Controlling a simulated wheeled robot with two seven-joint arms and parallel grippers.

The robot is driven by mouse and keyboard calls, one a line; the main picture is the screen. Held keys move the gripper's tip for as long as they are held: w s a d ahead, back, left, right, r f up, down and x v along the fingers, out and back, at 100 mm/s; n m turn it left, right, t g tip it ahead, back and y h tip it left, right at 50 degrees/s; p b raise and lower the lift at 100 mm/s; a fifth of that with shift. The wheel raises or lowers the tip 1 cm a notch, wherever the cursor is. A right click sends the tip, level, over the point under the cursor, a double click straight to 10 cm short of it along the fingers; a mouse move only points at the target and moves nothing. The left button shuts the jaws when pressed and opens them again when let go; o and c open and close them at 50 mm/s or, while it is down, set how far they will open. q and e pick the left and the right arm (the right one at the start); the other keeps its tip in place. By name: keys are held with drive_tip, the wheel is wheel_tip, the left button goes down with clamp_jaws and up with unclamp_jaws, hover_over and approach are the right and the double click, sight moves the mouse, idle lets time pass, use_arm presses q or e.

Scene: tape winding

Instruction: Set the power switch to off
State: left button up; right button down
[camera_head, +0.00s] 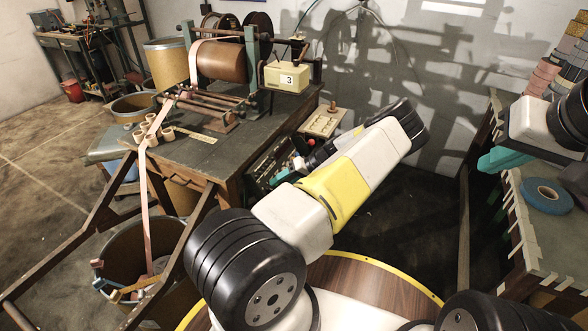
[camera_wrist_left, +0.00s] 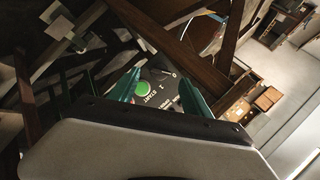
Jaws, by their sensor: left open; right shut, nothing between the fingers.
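The dark control panel (camera_head: 262,166) is on the side of the workbench in the head view, partly behind my left arm. In the left wrist view the panel (camera_wrist_left: 157,76) shows a green START button (camera_wrist_left: 144,88) and white 1 and 0 marks. The power switch itself cannot be clearly made out. My left gripper (camera_head: 281,175) is at the panel, and in the wrist view its teal fingers (camera_wrist_left: 158,70) are open on either side of the button and marks. Contact cannot be told. My right gripper (camera_head: 502,159) is shut and empty at the right, far from the panel.
The workbench (camera_head: 235,143) carries a winding machine with a brown roll (camera_head: 221,60) and a box marked 3 (camera_head: 287,78). A red knob (camera_head: 311,142) is near the left gripper. Blue tape (camera_head: 546,195) lies on the right-hand table. Wooden rails and a bin stand at the lower left.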

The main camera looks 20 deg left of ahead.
use_arm(q)
drive_tip(key=v, duration=0.4)
drive_tip(key=shift+d+r, duration=0.1)
drive_tip(key=shift+d, duration=0.05)
drive_tip(key=s+d+r+m+t+h, duration=0.1)
drive_tip(key=s+d+r+h, duration=0.25)
drive_tip(key=r, duration=0.55)
drive_tip(key=s+d+r+m+t+h, duration=0.1)
drive_tip(key=s+d+r+t+h, duration=0.2)
drive_tip(key=r, duration=0.6)
drive_tip(key=s+d+r+m+h, duration=0.1)
drive_tip(key=s+d+r+h, duration=0.25)
drive_tip(key=r, duration=0.65)
drive_tip(key=s+d+r+m+t, duration=0.2)
drive_tip(key=s+d+r+m, duration=0.1)
drive_tip(key=s+r, duration=0.3)
drive_tip(key=s+d+r+m+t+h, duration=0.1)
drive_tip(key=s+d+r+m+t, duration=0.1)
drive_tip(key=s+r, duration=0.5)
drive_tip(key=s+d+t, duration=0.1)
drive_tip(key=s, duration=0.3)
drive_tip(key=shift+s+r+m+t, duration=0.2)
drive_tip(key=shift+s+m+t, duration=0.1)
drive_tip(key=shift+m, duration=0.1)
